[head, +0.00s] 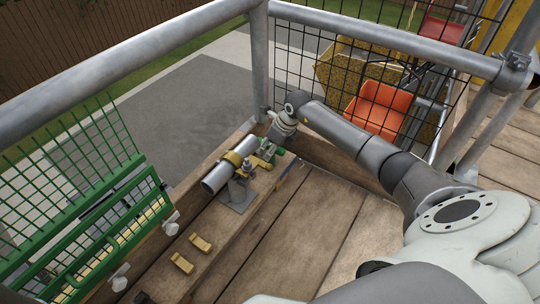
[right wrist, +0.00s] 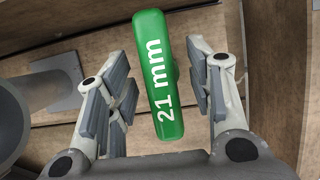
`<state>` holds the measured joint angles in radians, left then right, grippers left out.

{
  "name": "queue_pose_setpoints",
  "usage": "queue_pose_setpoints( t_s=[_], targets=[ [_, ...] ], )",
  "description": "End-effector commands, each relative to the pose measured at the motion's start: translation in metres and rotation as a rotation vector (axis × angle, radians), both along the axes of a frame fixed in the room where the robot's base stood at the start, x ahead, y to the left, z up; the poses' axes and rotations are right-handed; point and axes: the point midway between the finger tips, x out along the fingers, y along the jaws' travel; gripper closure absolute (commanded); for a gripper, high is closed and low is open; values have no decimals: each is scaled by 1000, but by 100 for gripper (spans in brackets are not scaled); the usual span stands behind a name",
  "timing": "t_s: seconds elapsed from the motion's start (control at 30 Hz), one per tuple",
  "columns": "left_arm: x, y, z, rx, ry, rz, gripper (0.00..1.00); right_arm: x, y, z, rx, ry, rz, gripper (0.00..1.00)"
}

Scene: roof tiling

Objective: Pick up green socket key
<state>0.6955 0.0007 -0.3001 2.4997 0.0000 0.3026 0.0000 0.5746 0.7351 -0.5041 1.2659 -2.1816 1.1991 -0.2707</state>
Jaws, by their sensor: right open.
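The green socket key shows from close up in the right wrist view, its green handle (right wrist: 163,75) marked "21 mm". The handle stands between the two fingers of my right gripper (right wrist: 160,90), with a gap on each side. The gripper is open. In the head view my right gripper (head: 266,153) is low over the planks by the corner post, and a bit of the green key (head: 280,153) shows beside it. The key's lower part is mostly hidden. My left gripper is not in view.
A grey metal tube (head: 221,174) in a yellow clamp stands on a bracket (head: 238,196) close to the gripper. Small wooden pieces (head: 182,263) lie nearer. A green mesh gate (head: 100,225) and grey railings bound the left. Planks (head: 290,240) in front are clear.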

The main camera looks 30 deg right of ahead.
Motion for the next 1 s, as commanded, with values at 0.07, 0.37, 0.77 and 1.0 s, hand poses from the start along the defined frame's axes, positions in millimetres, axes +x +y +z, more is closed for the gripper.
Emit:
queue_pose_setpoints(
  t_s=[0.07,0.37,0.77,1.0],
  targets=[
    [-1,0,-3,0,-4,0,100,2,0,-4,-1,0,-1,52],
    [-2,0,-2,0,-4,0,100,2,0,-3,-1,0,0,57],
    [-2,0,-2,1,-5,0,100,2,0,-3,-1,-3,-1,100],
    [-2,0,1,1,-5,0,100,2,0,2,-1,-3,-1,100]
  ],
)
